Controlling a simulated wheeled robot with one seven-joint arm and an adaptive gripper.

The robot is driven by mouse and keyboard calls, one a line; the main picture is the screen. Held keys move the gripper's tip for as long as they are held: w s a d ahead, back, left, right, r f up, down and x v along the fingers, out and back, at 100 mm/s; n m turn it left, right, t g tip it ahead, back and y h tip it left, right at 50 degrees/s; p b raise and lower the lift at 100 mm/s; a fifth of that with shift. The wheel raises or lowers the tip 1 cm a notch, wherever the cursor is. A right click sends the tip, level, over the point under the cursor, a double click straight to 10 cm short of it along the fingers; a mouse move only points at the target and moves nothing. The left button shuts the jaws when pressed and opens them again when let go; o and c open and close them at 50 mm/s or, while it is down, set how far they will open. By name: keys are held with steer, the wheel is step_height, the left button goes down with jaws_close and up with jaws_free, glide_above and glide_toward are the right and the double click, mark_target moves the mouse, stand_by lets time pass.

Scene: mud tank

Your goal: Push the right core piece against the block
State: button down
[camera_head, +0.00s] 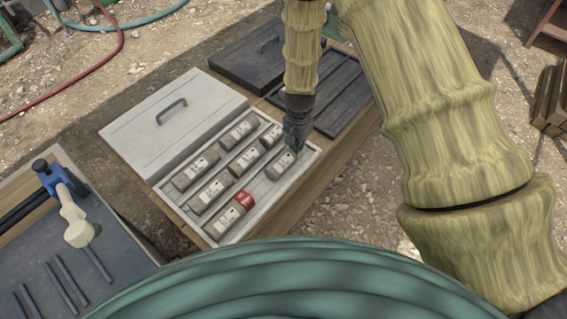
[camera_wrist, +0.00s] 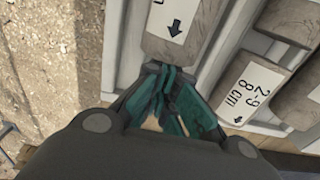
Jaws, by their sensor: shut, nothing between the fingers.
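The right core piece (camera_head: 281,166) is a grey-brown cylinder with a white label, lying in the right channel of the pale core box (camera_head: 307,158). The red block (camera_head: 245,200) sits lower in that channel, against another core piece (camera_head: 227,219). A bare gap lies between the right core piece and the red block. My gripper (camera_head: 294,147) is shut and empty, pointing down at the upper end of the right core piece. In the wrist view, its fingertips (camera_wrist: 167,72) are at the end of the core piece (camera_wrist: 207,22); I cannot tell whether they touch.
Several other core pieces (camera_head: 195,171) lie in the channels to the left. The box's open lid (camera_head: 170,125) with a handle lies behind. Dark trays (camera_head: 342,95) stand beyond my gripper. A bench with a hammer (camera_head: 75,220) is at lower left.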

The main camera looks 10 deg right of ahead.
mark_target(285, 156)
steer(key=shift+s+a+p, duration=0.35)
steer(key=shift+s+a, duration=0.65)
steer(key=shift+a, duration=0.25)
steer(key=shift+s+a+p, duration=0.35)
steer(key=shift+s+a, duration=0.6)
steer(key=shift+a, duration=0.3)
steer(key=shift+s+a+p, duration=0.35)
steer(key=shift+s+a, duration=0.65)
steer(key=shift+a, duration=0.25)
steer(key=shift+w+d+r+p, duration=0.75)
steer(key=shift+w+d+r, duration=0.25)
steer(key=shift+d, duration=0.25)
steer(key=shift+r+p, duration=2.8)
steer(key=shift+r, duration=1.25)
steer(key=shift+f, duration=0.15)
steer(key=s+d+f+n+b, duration=0.2)
steer(key=s+d+f+n, duration=0.15)
steer(key=s+f, duration=0.4)
steer(key=s+d+f+n+b, duration=0.2)
steer(key=s+d+f, duration=0.3)
steer(key=s, duration=0.4)
steer(key=s+d+f+n+b, duration=0.1)
steer(key=s+f+n+b, duration=0.2)
steer(key=s, duration=1.2)
step_height(285, 156, down, 3)
steer(key=shift+r+n, duration=0.15)
steer(key=shift+n, duration=0.6)
